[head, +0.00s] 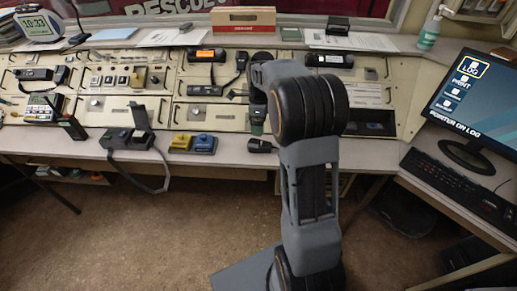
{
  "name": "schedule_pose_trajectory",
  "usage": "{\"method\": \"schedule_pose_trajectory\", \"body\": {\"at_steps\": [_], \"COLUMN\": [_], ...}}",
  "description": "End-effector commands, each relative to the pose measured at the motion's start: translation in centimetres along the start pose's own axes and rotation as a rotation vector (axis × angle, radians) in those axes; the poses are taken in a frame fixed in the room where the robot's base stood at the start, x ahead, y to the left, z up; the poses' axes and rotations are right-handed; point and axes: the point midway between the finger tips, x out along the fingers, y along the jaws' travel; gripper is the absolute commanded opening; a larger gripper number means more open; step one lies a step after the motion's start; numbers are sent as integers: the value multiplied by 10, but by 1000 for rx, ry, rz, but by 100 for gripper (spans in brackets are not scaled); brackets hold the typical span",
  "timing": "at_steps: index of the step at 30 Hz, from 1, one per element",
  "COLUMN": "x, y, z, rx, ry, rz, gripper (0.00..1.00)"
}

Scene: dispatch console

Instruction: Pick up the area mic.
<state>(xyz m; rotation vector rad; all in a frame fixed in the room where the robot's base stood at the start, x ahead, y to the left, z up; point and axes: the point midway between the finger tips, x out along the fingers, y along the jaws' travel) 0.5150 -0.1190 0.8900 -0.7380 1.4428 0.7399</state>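No label that I can read marks the area mic, so I cannot tell for certain which item it is. A small black mic-like piece (261,146) lies on the front ledge, just below the end of my arm. A black handset (205,90) with a cord lies on the console panel to the left, and another dark piece (241,61) stands above it. My gripper (257,122) reaches over the middle of the console, partly hidden behind my own arm. Its fingers are too small and dark to show whether they are open or shut, or hold anything.
On the front ledge stand a grey box with an upright flap (139,117) and a cable, and blue and yellow boxes (193,143). A monitor (474,98) and keyboard (458,185) are at right. The floor in front is clear.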

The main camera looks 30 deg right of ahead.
Motion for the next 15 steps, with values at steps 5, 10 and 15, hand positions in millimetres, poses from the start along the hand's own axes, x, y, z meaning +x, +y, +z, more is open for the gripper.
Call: {"method": "schedule_pose_trajectory", "body": {"at_steps": [5,10,15], "x": [32,50,57], "y": [1,0,0], "z": [0,1,1], "rx": [-2,-3,-4], "ry": [1,0,0], "rz": [2,0,0], "gripper": [89,89,89]}}
